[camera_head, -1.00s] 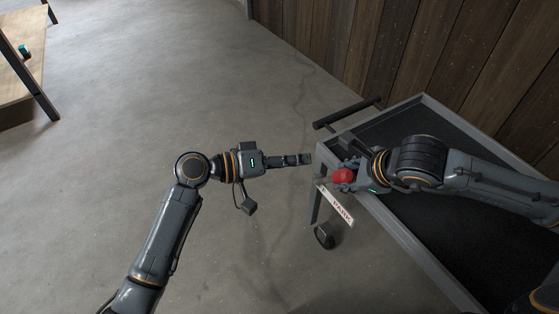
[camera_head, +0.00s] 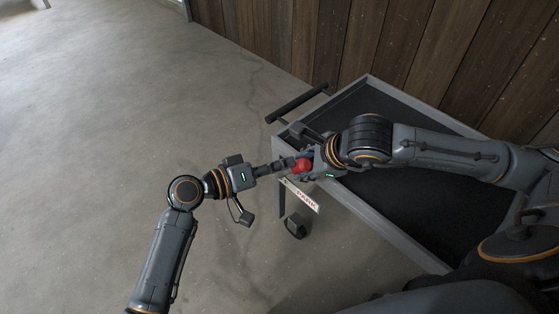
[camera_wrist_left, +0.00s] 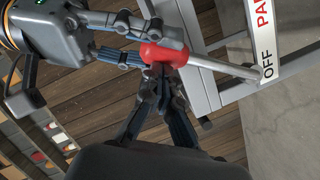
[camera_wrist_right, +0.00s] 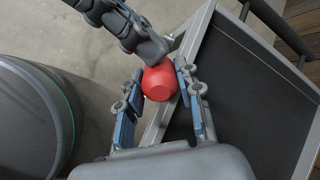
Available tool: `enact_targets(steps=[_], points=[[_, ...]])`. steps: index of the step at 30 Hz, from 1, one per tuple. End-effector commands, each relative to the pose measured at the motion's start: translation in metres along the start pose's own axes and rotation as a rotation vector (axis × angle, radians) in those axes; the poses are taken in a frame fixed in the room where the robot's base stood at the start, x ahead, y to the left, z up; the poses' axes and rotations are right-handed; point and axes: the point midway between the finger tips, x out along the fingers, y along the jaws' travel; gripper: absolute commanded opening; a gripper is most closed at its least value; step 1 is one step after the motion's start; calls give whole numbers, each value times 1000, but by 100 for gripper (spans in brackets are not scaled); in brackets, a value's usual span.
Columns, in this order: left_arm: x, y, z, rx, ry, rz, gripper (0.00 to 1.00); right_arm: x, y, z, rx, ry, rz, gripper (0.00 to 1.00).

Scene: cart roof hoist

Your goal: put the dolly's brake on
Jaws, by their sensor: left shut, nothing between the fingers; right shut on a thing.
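The dolly (camera_head: 398,232) is a grey-framed cart with a dark deck. Its brake lever has a red knob (camera_head: 301,166) and a metal rod (camera_wrist_left: 222,67), whose far end lies by the word OFF on the white plate (camera_head: 303,196). PARK is in red on that plate, which also shows in the left wrist view (camera_wrist_left: 266,42). My right gripper (camera_wrist_right: 160,88) is shut on the red knob, one finger on each side. My left gripper (camera_head: 288,164) is shut and empty, its fingertips right at the knob; I cannot tell whether they touch it.
A dark push handle (camera_head: 297,102) sticks out at the dolly's end. A caster (camera_head: 295,227) stands on the floor below the plate. A wooden wall (camera_head: 420,50) runs behind the dolly. The concrete floor (camera_head: 100,110) at left is clear.

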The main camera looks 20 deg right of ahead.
Motion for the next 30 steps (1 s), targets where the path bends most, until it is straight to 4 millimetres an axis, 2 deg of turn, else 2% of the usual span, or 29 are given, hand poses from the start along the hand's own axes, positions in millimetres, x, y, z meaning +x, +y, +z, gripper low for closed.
enact_targets(steps=[1, 7, 8, 11, 22, 30], points=[[5, 1, 10, 9, -17, -1, 0, 0, 0, 2, -1, -5, -2, 0], [6, 1, 13, 7, -24, 1, 0, -1, -1, 4, -1, -11, -5, 0], [7, 1, 13, 7, -25, 1, 0, -1, -2, 4, -1, -13, -5, 37], [6, 1, 13, 6, -25, 1, 0, -1, -2, 4, -2, -14, -7, 57], [5, 1, 10, 8, -17, -1, 0, -5, -2, 2, -2, -8, -6, 58], [5, 1, 9, 9, -16, -1, 0, -47, -2, 2, -4, -8, -10, 58]])
